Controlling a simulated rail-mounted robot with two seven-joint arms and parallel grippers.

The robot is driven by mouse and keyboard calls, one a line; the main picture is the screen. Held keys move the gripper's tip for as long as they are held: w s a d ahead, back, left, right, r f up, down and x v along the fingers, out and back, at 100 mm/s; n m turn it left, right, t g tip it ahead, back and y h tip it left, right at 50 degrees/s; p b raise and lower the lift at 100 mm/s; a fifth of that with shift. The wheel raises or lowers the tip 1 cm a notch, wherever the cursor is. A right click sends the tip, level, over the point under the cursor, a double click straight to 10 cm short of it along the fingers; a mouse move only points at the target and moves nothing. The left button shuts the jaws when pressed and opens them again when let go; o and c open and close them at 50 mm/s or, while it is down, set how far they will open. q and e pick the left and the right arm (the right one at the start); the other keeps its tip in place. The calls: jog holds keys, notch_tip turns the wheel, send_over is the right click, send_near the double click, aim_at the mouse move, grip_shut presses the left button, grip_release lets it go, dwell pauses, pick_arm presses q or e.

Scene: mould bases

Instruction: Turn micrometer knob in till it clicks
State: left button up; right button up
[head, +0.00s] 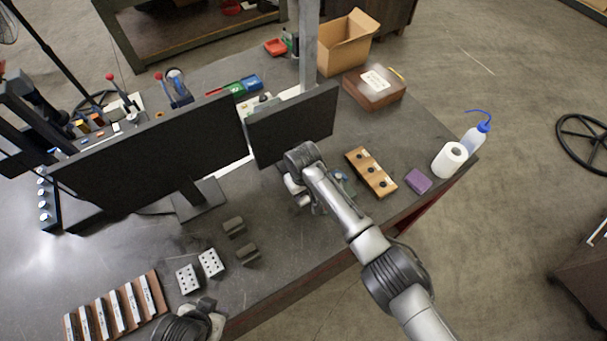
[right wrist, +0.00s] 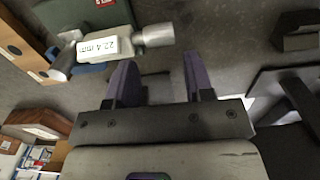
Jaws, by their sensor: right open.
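In the right wrist view the micrometer (right wrist: 130,40) lies across the upper left, with a silver knob (right wrist: 158,34) at its right end and a white tag reading 22.4 mm (right wrist: 97,48). A dark green body (right wrist: 95,14) is behind it. My right gripper (right wrist: 158,72) is open, its two purple-grey fingers apart with nothing between them. The knob is beyond the fingertips, apart from them. In the head view my right arm covers most of the micrometer area; a small blue-green part (head: 341,176) shows beside it. My left gripper (head: 207,303) is low in the head view, its fingers unclear.
Two dark monitors (head: 150,150) (head: 292,125) stand left of and behind my right arm. Perforated metal blocks (head: 211,262) sit near my left gripper.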

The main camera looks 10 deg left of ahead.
aim_at(304, 199)
notch_tip(304, 199, up, 8)
jog(key=shift+r, duration=0.25)
dwell(0.5)
